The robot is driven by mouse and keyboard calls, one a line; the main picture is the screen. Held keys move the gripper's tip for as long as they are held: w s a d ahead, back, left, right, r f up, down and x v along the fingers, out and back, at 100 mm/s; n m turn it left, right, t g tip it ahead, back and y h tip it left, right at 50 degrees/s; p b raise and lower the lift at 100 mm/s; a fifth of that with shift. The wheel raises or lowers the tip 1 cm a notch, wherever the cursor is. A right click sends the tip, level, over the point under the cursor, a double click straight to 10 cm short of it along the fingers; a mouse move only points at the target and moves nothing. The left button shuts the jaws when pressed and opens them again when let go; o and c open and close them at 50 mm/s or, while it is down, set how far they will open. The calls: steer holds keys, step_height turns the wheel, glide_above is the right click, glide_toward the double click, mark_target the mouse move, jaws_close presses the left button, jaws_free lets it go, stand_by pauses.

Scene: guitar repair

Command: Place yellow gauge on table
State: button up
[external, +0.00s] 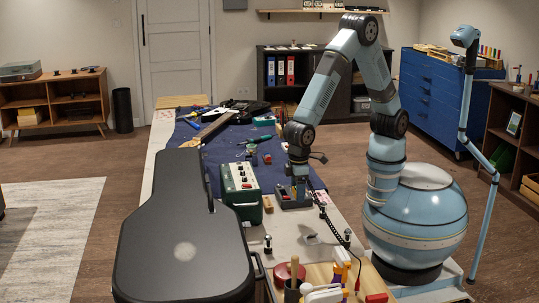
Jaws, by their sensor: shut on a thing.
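My gripper (298,188) points down over the right part of the table (257,238), just right of a dark green box with knobs (240,184). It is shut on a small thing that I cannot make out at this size. A low grey-blue holder (293,203) stands on the table right at the fingertips; I cannot tell whether the fingers touch it. I cannot pick out a yellow gauge; its colour does not show clearly near my fingers.
A large black guitar case (183,235) fills the table's near left. A small tan block (267,203) lies left of the holder. A dark cable (331,222) and small posts (347,238) lie to its right. Tools and a cup (292,292) crowd the near end.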

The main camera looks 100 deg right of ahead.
glide_above(283, 228)
step_height(283, 228, down, 7)
steer(key=shift+w+r, duration=0.1)
steer(key=shift+w, duration=0.05)
steer(key=shift+f, duration=1.45)
steer(key=o, duration=1.1)
